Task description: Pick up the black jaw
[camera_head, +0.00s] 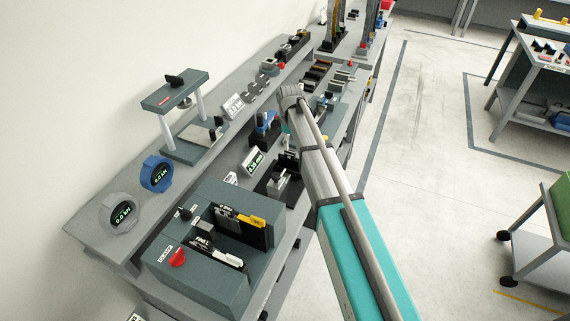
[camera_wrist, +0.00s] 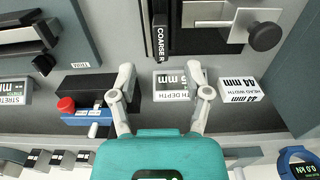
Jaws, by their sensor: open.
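My gripper shows in the wrist view (camera_wrist: 160,72) with its two grey fingers spread apart and nothing held between them. Beyond the fingertips, a black piece lettered COARSER (camera_wrist: 160,35) stands at the top middle, apart from them. I cannot tell if this is the black jaw. In the head view, a black block with a yellow top piece (camera_head: 240,230) and a dark piece with a white label (camera_head: 215,250) sit in the grey fixture at the front of the bench. My arm hides most of my gripper in the head view.
A small display (camera_wrist: 174,86) lies between the fingers in the wrist view, with a red-knobbed device (camera_wrist: 88,108) to the left. In the head view, blue and grey round gauges (camera_head: 157,173) and a press stand (camera_head: 175,95) line the bench. Open floor (camera_head: 430,140) lies to the right.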

